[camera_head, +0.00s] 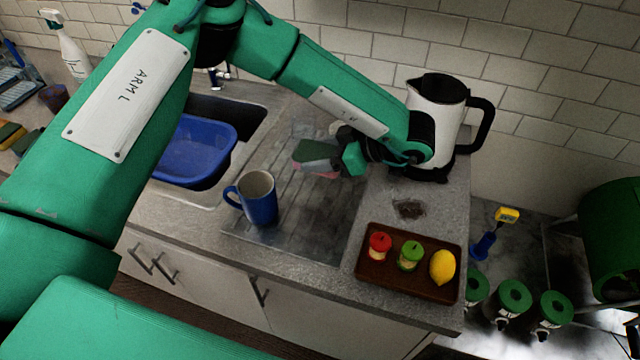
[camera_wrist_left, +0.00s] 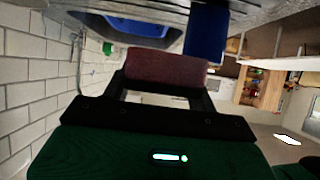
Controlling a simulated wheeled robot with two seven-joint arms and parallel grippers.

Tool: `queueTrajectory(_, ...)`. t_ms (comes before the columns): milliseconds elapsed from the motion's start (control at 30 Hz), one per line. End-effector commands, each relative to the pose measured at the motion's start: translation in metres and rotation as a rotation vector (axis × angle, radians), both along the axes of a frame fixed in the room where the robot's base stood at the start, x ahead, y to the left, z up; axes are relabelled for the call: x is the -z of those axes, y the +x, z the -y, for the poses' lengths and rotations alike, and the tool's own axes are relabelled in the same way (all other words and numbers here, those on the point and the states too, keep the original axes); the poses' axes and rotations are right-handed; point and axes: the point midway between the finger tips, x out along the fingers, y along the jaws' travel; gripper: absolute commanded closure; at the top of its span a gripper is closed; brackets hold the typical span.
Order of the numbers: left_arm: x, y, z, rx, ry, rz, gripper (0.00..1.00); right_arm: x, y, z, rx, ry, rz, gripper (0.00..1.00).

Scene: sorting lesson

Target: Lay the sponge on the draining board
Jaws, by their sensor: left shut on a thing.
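My left gripper (camera_head: 343,158) reaches in over the counter and is shut on the sponge (camera_head: 316,152). The sponge has a dark green face and a pink side. In the left wrist view, the sponge (camera_wrist_left: 166,67) shows as a dull pink block between the fingers of the left gripper (camera_wrist_left: 165,92). The grey, ridged draining board (camera_head: 305,225) lies between the sink and the tray. The sponge is over its back part; I cannot tell whether it touches the board. My right gripper is not in view.
A blue mug (camera_head: 260,200) stands on the board's left side. A clear glass (camera_head: 307,124), faint, is behind the sponge. A blue basin (camera_head: 195,150) sits in the sink. A kettle (camera_head: 436,115) and a brown tray (camera_head: 405,283) with a lemon are on the right. The board's front middle is clear.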

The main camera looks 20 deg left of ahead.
Motion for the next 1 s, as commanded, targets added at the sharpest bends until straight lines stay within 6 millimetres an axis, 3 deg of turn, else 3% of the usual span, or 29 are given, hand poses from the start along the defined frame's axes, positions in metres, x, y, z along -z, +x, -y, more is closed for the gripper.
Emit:
queueTrajectory(100, 0.026, -0.001, 0.000, -0.002, -0.001, -0.005, 0.63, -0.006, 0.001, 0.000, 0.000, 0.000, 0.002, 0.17)
queueTrajectory(300, 0.058, -0.001, 0.000, 0.000, -0.001, -0.001, 0.63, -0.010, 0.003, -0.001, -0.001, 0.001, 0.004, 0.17)
queueTrajectory(800, 0.104, 0.000, 0.000, -0.001, -0.001, -0.001, 0.63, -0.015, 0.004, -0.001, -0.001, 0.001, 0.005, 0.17)
queueTrajectory(1000, 0.106, 0.000, 0.000, 0.000, 0.000, 0.001, 0.63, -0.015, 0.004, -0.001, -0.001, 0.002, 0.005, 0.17)
